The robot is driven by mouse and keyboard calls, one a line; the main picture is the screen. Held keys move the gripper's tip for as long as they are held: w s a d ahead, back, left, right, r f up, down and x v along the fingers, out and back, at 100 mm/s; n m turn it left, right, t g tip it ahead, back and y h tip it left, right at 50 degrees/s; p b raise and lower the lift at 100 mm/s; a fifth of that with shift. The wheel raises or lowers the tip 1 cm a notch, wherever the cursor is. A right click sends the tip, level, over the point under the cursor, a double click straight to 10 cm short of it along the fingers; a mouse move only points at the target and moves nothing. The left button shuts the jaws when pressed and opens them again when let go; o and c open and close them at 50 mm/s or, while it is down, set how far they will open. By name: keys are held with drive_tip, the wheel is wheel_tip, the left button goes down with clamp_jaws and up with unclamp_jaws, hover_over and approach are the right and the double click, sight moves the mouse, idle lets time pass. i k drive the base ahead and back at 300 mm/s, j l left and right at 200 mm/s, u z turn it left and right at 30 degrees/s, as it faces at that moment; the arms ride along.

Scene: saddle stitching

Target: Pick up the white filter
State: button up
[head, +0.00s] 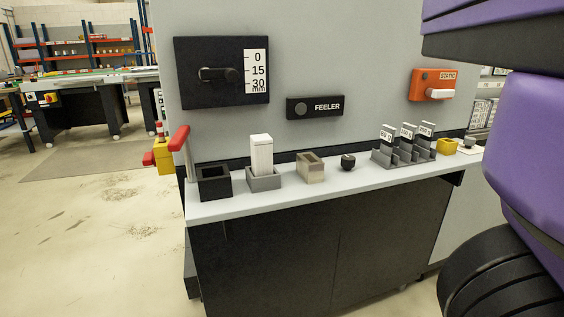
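A white ribbed block, which looks like the white filter (261,153), stands upright in a grey open-topped holder (264,183) on the narrow light-grey counter (325,187). Its lower end is hidden inside the holder. My gripper is not in view. Large purple and black parts, apparently my own arm, fill the right side of the head view, well apart from the filter.
A black open box (215,182) stands left of the holder, and a beige open box (310,167) stands right. A black knob (347,162), a grey rack (404,152) with labelled cards and a yellow box (447,146) follow. A red lever (179,138) rises at the counter's left end.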

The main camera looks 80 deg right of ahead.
sight(262, 146)
drive_tip(key=z, duration=1.1)
drive_tip(key=k+l, duration=0.1)
drive_tip(key=l, duration=0.1)
